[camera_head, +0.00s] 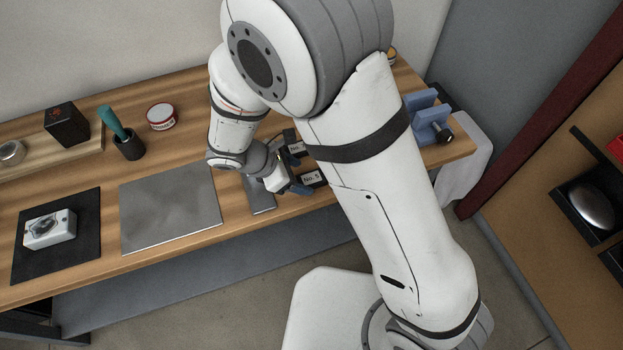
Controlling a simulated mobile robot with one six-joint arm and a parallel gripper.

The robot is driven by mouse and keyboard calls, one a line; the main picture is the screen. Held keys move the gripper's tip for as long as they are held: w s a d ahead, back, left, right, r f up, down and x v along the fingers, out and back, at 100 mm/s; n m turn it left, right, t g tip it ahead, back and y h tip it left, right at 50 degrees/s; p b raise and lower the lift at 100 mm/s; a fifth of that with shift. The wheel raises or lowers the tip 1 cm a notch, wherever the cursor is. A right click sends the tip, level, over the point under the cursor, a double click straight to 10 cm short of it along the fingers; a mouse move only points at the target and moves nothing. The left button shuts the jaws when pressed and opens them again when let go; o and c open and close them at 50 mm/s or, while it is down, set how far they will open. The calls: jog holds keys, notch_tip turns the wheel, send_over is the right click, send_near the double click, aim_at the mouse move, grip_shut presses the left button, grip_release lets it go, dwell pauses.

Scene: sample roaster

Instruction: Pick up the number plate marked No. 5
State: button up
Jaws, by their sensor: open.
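The number plate marked No. 5 (311,180) is a small black block with a white label. It sits near the bench's front edge, partly covered by my arm. My gripper (300,177) is open at the plate, with one blue finger below its left end and one above it. I cannot tell whether the fingers touch the plate. A second plate (296,147) with a "No." label stands just behind; its number is hidden by my arm.
A grey metal sheet (170,208) and a narrow grey strip (262,200) lie left of the plates. A black mat (27,262) bears a white device. A dark cup (128,147) holds a green-handled tool. A blue fixture (424,112) stands right of my arm.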

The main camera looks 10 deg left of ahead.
aim_at(309, 179)
jog(key=x, duration=0.3)
jog(key=shift+w, duration=0.1)
jog(key=c, duration=1.2)
